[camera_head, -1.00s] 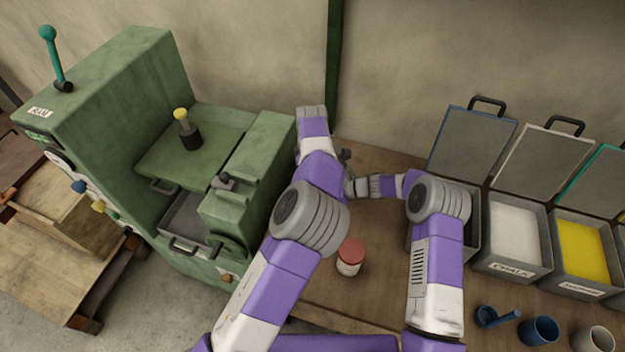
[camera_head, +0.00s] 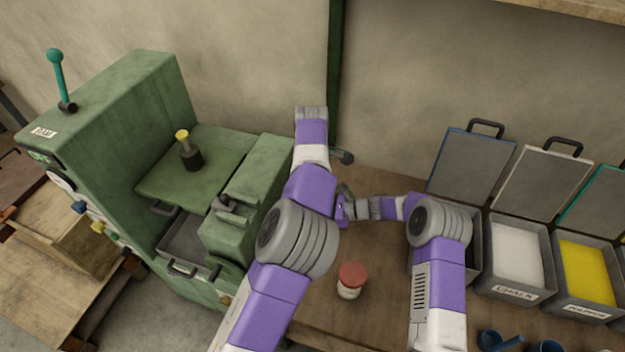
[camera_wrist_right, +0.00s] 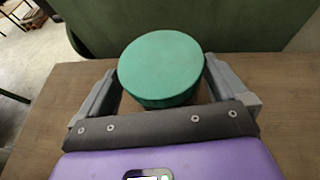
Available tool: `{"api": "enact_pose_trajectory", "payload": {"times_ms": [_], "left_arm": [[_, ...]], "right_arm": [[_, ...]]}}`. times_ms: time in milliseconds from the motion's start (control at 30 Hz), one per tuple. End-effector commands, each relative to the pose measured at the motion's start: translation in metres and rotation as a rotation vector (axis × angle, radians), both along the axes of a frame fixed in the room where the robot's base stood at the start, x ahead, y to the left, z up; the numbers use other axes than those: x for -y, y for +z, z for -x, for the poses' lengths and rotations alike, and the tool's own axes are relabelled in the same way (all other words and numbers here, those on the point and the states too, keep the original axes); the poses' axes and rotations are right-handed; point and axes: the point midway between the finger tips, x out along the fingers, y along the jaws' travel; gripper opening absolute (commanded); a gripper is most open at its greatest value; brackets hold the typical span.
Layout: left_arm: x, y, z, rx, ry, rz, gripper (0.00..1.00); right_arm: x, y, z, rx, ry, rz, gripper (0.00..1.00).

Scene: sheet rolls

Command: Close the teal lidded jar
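A round teal lid (camera_wrist_right: 161,64) shows in the right wrist view, with a darker teal side below it. What lies beneath the lid is mostly hidden, so I cannot tell how it sits on the jar. My right gripper (camera_wrist_right: 160,72) has one finger on each side of the lid, very close to its edges. I cannot tell whether the fingers press on it. In the head view the teal jar and my right gripper are hidden behind my left arm (camera_head: 287,232).
A red-lidded jar (camera_head: 351,280) stands on the wooden bench (camera_head: 386,290) between my arms. A green machine (camera_head: 110,130) stands at left. Open-lidded bins, including chalk (camera_head: 516,256) and yellow powder (camera_head: 584,265), line the right. Blue cups lie at the lower right.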

Motion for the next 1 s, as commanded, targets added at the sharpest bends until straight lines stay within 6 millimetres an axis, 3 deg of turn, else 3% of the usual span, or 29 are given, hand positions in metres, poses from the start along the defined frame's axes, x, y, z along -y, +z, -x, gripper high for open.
{"api": "enact_pose_trajectory", "payload": {"times_ms": [167,600,1000], "left_arm": [[0.0,0.0,0.0,0.0,0.0,0.0,1.0],[0.0,0.001,0.0,0.0,0.0,0.0,1.0],[0.0,0.001,0.0,0.0,0.0,0.0,1.0]], "right_arm": [[0.005,0.002,0.0,0.0,-0.001,0.001,1.0],[0.064,0.027,0.01,0.0,-0.002,0.0,1.0],[0.069,0.029,0.011,0.0,0.0,0.0,1.0]]}}
